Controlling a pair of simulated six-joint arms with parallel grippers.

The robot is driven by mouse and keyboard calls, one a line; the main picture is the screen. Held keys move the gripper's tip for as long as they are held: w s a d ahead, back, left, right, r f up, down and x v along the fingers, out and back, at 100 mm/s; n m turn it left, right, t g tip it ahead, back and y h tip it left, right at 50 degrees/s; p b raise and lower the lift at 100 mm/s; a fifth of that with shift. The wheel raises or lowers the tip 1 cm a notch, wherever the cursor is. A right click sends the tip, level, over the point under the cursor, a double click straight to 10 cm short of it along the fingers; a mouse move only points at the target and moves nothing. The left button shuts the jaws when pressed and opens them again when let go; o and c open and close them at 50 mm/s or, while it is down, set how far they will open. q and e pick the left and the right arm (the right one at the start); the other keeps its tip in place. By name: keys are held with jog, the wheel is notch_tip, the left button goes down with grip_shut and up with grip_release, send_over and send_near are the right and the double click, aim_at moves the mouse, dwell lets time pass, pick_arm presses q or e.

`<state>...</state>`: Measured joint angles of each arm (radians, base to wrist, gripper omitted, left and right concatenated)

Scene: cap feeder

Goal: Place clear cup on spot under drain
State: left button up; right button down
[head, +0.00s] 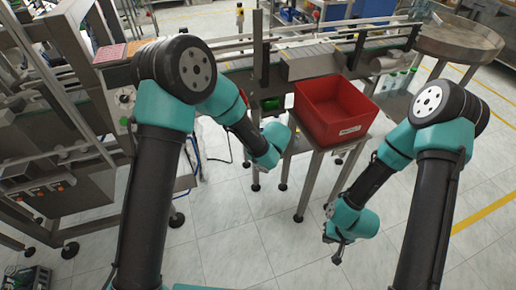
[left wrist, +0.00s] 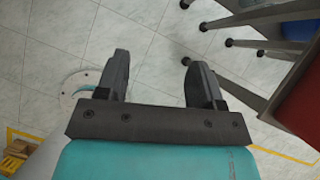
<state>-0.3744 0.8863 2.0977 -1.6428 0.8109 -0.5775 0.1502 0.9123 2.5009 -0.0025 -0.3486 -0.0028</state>
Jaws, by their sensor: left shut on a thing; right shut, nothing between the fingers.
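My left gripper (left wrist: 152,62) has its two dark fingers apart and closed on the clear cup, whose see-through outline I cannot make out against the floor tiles. My right gripper (head: 335,250) hangs over the floor at lower right, shut and empty. I cannot pick out the drain or the spot under it with certainty in either view.
A red bin (head: 335,108) stands on a steel stand (head: 318,163) in front of a conveyor (head: 318,62). A round steel bowl-like table (head: 455,40) is at upper right. Machinery with a control panel (head: 60,190) fills the left.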

pick_arm(q)
jog(key=shift+a, duration=0.15)
dwell(0.4)
jog(key=s+a+f+n+g, duration=0.1)
jog(key=a+n+g, duration=0.3)
jog(key=a+n, duration=0.4)
jog(key=s+a+f+n+g+y, duration=0.1)
jog(key=s+a+n+g, duration=0.2)
jog(key=a+n, duration=0.5)
jog(key=shift+f+n+g, duration=0.35)
jog(key=shift+n+g, duration=0.25)
jog(key=shift+g, duration=0.3)
jog(key=d+r+m+t, duration=0.2)
jog(key=d+r+m, duration=0.2)
jog(key=d, duration=0.3)
jog(key=d+r+m+t+y, duration=0.1)
jog(key=d+r+m, duration=0.3)
jog(key=d, duration=0.4)
jog(key=shift+d+r+t, duration=0.15)
jog(key=shift+r+t, duration=0.45)
